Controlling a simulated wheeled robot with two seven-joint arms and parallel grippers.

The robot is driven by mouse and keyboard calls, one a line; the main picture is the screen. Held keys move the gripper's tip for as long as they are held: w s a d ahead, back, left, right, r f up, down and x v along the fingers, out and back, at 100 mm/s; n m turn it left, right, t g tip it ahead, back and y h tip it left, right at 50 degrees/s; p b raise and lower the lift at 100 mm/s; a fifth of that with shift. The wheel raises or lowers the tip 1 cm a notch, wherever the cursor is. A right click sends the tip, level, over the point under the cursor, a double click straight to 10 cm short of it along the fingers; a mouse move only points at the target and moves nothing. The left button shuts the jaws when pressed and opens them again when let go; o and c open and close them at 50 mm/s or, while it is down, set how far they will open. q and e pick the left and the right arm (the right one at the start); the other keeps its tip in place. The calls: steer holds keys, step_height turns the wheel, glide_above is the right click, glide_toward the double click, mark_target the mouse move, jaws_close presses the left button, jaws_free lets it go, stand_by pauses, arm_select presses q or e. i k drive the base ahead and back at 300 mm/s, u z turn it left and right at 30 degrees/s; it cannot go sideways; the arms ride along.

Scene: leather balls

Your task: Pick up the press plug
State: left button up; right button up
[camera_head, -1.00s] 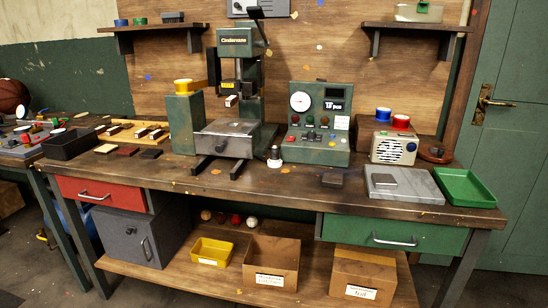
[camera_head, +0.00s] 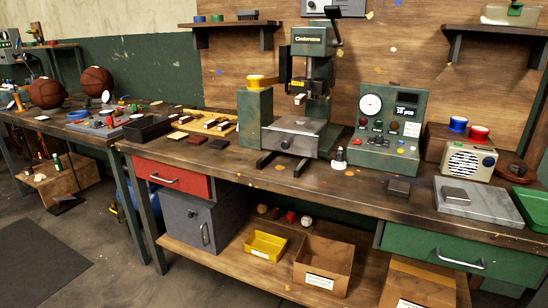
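The green press (camera_head: 312,95) stands on the wooden workbench (camera_head: 330,185), with a grey block (camera_head: 296,136) at its base. I cannot make out for certain which thing is the press plug. A small object with a dark top and white base (camera_head: 339,158) stands upright on the bench, right of the press base; it is too small to identify. Neither of my grippers shows in the head view.
A green control box (camera_head: 389,125) with a gauge stands right of the press. A black tray (camera_head: 148,129) and small colored blocks (camera_head: 178,135) lie left. A radio (camera_head: 468,162) and grey plate (camera_head: 478,203) are right. Basketballs (camera_head: 96,80) sit on another table. Floor at left is open.

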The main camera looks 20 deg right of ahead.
mark_target(339, 160)
steer(key=u, duration=1.65)
steer(key=k, duration=1.4)
steer(key=z, duration=1.5)
steer(key=i, duration=0.35)
steer(key=z, duration=0.15)
